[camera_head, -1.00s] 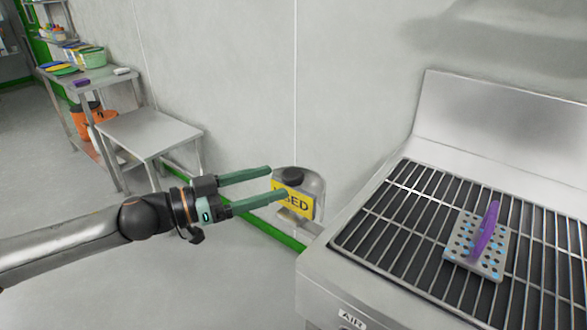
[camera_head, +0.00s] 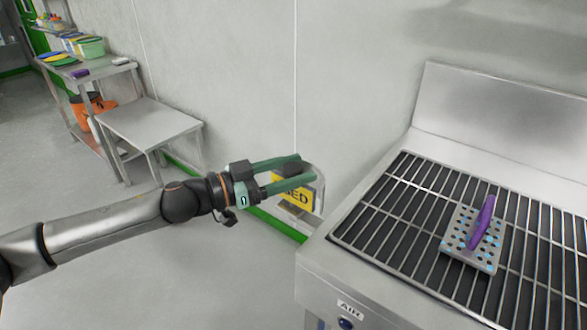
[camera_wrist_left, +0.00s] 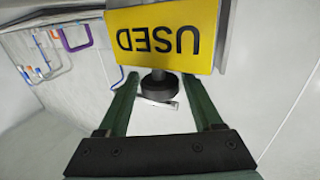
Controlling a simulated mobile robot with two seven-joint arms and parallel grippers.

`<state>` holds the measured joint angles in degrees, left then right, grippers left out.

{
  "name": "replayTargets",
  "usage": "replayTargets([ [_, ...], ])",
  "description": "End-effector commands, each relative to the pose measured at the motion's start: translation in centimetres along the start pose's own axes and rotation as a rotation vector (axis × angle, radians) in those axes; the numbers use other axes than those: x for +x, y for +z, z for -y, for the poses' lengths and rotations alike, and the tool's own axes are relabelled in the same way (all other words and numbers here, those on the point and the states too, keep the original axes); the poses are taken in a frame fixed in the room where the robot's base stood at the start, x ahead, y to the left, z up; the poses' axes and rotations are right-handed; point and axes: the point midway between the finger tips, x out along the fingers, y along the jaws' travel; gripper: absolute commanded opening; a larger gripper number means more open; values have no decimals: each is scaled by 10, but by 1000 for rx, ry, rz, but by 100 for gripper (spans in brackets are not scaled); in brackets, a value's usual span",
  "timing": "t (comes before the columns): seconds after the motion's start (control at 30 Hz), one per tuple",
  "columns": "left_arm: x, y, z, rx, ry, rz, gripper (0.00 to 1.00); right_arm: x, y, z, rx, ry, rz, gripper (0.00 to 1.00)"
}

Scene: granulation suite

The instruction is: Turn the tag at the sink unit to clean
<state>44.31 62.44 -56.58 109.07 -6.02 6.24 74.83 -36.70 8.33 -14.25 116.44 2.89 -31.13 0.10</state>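The tag is a yellow plate (camera_head: 290,190) reading "USED", partly hidden in the head view, on a metal bracket (camera_head: 318,188) at the wall. In the left wrist view the yellow plate (camera_wrist_left: 163,36) appears upside down, with its whole word readable. A black round knob (camera_wrist_left: 158,86) joins the tag by a short stem; in the head view the knob (camera_head: 292,168) is partly behind the fingers. My left gripper (camera_head: 306,168) is open, its green fingers on either side of the knob. In the wrist view gaps show between knob and fingers (camera_wrist_left: 160,82). My right gripper is not in view.
A steel unit with a slatted grate (camera_head: 400,225) stands right of the tag, holding a perforated block with a purple handle (camera_head: 483,222). A low steel table (camera_head: 150,122) and a shelf with tubs (camera_head: 88,46) stand at the left. Open floor lies between.

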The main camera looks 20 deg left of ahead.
Motion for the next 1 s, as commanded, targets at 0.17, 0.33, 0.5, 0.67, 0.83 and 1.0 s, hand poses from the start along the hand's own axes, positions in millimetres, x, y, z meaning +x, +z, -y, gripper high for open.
replayTargets([
  [0.17,0,0,0,0,0,0,46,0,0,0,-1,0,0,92],
  [0.33,0,0,0,0,0,0,26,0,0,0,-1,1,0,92],
  [0.5,0,0,0,0,0,0,7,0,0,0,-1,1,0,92],
  [0.67,0,0,0,0,-1,0,0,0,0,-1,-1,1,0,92],
  [0.83,0,0,0,-1,-19,0,0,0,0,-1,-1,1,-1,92],
  [1.0,0,1,-1,-4,-83,1,0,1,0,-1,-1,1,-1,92],
])
